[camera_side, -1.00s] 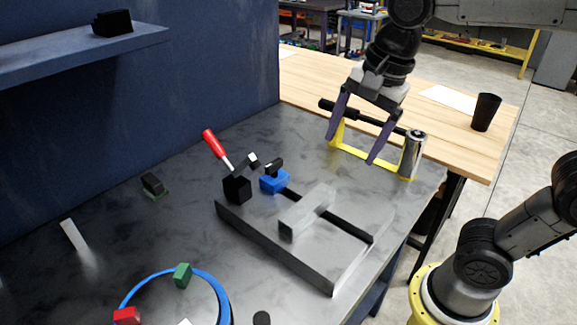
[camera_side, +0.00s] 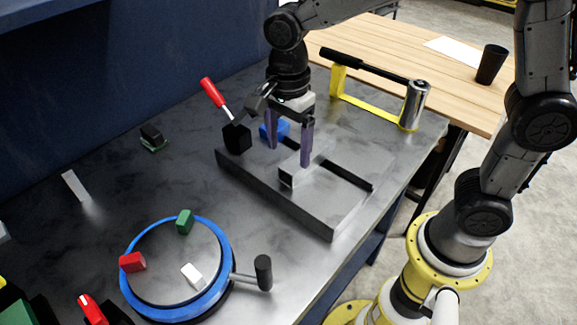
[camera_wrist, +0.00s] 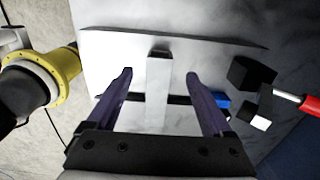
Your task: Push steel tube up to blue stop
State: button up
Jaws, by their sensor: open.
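The steel tube (camera_side: 289,178), a square grey bar, lies across the grey fixture plate (camera_side: 275,194); it also shows in the wrist view (camera_wrist: 158,95). The blue stop (camera_side: 268,132) sits at the plate's far left end, partly hidden behind my gripper; its edge shows in the wrist view (camera_wrist: 221,101). The tube and the stop are apart. My gripper (camera_side: 289,157) is open and points down over the tube. In the wrist view its fingers stand either side of the tube with gaps. I cannot tell whether the tips are low enough to flank it.
A clamp with a red handle (camera_side: 213,93) stands beside the stop, close to my gripper. A black slot (camera_side: 346,175) runs along the plate. A blue-rimmed turntable (camera_side: 223,268) holds small blocks at the front. A yellow frame (camera_side: 370,110) with a steel cylinder (camera_side: 413,106) stands behind right.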

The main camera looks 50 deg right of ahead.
aim_at(288, 168)
notch_tip(288, 168, down, 7)
jog(key=shift+r, duration=0.1)
dwell(0.4)
grip_shut()
dwell(1.3)
